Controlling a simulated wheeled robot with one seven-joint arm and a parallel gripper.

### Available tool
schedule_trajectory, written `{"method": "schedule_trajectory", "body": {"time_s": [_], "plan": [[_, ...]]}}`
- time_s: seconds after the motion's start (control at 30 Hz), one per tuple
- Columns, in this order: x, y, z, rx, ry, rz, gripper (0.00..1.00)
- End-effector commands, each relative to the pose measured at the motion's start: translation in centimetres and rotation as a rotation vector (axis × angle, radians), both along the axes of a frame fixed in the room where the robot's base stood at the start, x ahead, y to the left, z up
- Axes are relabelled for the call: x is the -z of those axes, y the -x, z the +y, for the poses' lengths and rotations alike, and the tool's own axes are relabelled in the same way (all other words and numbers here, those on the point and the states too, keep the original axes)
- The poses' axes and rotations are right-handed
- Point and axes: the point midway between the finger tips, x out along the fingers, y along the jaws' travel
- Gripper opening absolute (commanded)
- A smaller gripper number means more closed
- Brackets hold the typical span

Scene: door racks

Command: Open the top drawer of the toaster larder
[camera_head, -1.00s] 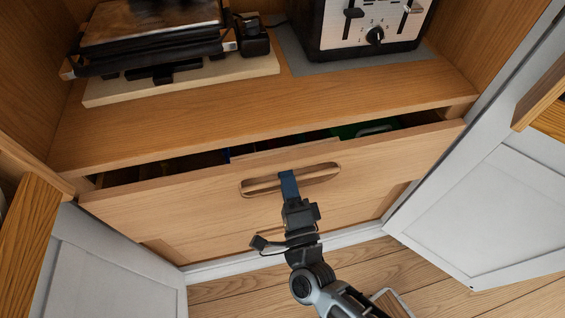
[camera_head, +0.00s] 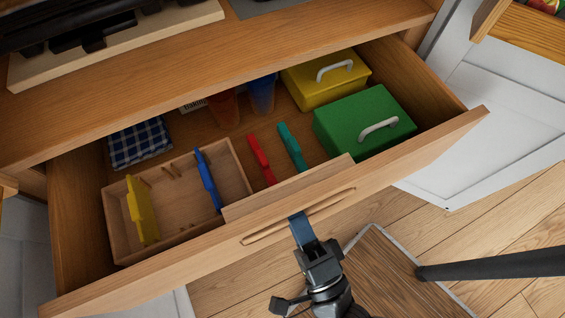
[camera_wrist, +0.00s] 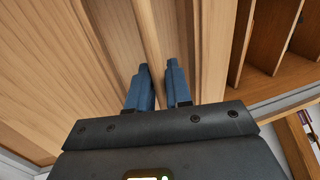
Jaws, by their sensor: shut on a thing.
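The top drawer (camera_head: 150,285) of the larder is pulled well out, and its inside is in plain view. Its front has a long wooden handle (camera_head: 262,236) in the upper middle. My gripper (camera_head: 298,217) is at the right part of this handle. In the wrist view, the blue fingers (camera_wrist: 160,82) stand on either side of the handle bar (camera_wrist: 152,45) and are shut on it. The larder's shelf (camera_head: 230,75) is above the drawer.
The drawer holds a wooden tray (camera_head: 112,200), a green box (camera_head: 350,120), a yellow box (camera_head: 305,85), a checked cloth (camera_head: 138,143) and several coloured utensils. A white door (camera_head: 500,125) stands open at right. A wooden-seated stool (camera_head: 385,275) is below the drawer front.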

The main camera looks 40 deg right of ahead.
Motion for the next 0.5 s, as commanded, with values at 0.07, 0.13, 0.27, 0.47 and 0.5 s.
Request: {"method": "schedule_trajectory", "body": {"time_s": [0.07,0.13,0.27,0.47,0.5], "plan": [[0.4,1.7,0.6,-0.002,-0.001,0.006,0.0],[0.4,2.9,0.9,-0.002,-0.001,0.007,0.0],[0.3,5.0,1.7,-0.002,-0.001,0.006,0.0],[0.3,7.6,2.5,-0.003,0.0,0.005,0.0],[0.3,8.0,2.6,-0.003,0.0,0.005,0.0]]}}
